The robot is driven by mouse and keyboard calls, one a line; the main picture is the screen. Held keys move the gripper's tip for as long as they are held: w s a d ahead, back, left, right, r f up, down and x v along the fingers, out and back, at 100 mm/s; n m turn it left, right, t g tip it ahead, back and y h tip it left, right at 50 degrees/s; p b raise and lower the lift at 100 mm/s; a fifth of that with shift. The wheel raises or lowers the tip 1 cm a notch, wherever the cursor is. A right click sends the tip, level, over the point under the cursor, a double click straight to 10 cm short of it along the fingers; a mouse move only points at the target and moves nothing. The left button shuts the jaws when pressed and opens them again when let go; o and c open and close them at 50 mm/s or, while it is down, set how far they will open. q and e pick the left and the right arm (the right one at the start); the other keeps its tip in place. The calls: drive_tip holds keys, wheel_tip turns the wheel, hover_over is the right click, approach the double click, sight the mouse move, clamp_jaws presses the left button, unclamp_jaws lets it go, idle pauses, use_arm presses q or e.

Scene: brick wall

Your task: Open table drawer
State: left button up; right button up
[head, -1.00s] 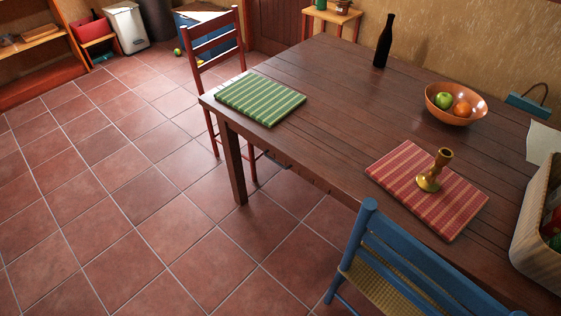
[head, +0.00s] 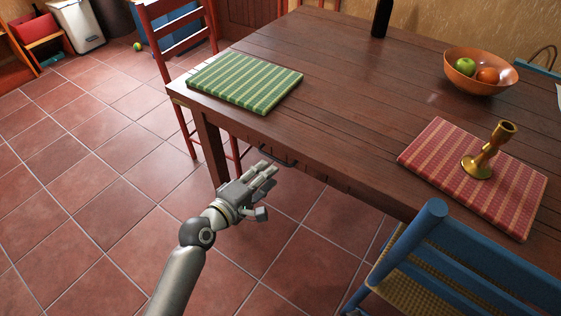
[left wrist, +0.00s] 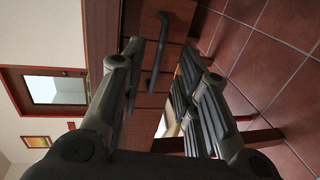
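The brown wooden table (head: 330,75) has a drawer in its near side edge, with a dark curved handle (head: 278,158) below the tabletop. In the left wrist view the handle (left wrist: 156,62) is a dark bar on the wooden drawer front (left wrist: 172,22), seen between my fingers. The drawer looks shut. My left gripper (head: 266,192) is just in front of and below the handle, with its fingers apart. It also shows open in the left wrist view (left wrist: 163,58), and nothing is held. The fingers do not visibly touch the handle. My right gripper is out of view.
A blue chair (head: 425,240) stands at the table's near side, right of my left arm. A red chair (head: 180,45) stands at the left end. A green mat (head: 244,82), red mat (head: 500,205), candlestick (head: 480,168) and fruit bowl (head: 478,82) are on top. Floor at left is clear.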

sight(280, 162)
use_arm(q)
drive_tip(key=shift+b+x, duration=0.65)
drive_tip(key=shift+x, duration=3.45)
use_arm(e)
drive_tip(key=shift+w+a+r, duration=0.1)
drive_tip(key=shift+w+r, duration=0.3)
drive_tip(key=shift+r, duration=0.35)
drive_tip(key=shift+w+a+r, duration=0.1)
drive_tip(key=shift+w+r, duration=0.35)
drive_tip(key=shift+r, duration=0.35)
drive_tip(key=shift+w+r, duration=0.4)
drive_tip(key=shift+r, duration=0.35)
use_arm(q)
drive_tip(key=shift+a+f, duration=0.1)
clamp_jaws()
